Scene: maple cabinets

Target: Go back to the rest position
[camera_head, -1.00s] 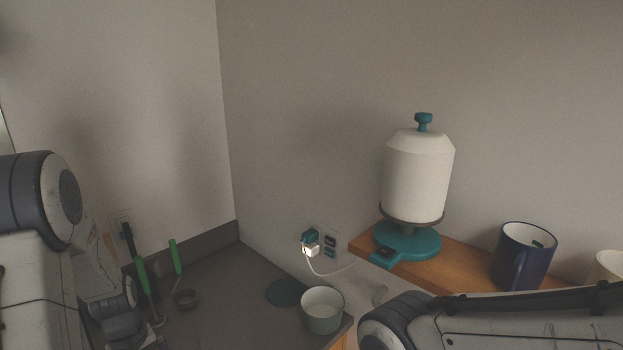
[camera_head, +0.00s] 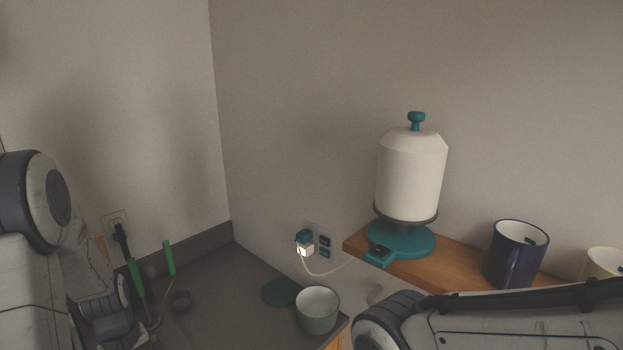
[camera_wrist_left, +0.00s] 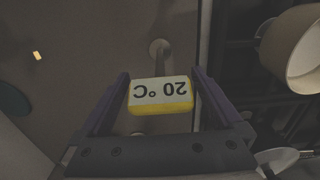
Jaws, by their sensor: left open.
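My left arm (camera_head: 40,215) comes in at the left edge of the head view, its gripper out of that frame. In the left wrist view my left gripper (camera_wrist_left: 160,74) has its two purple fingers apart. A yellow and white block (camera_wrist_left: 160,94) marked "20 °C", upside down in the picture, shows between the fingers. I cannot tell whether the fingers touch it. My right arm (camera_head: 490,325) crosses the lower right of the head view, and its gripper is out of frame.
A white canister on a teal base (camera_head: 412,175) and a blue mug (camera_head: 516,255) stand on a wooden shelf (camera_head: 455,262). A pale green pot (camera_head: 318,312) stands by the counter's right edge. Green-handled utensils (camera_head: 168,258) are near my left arm. A plug with a cord (camera_head: 304,245) is in the wall.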

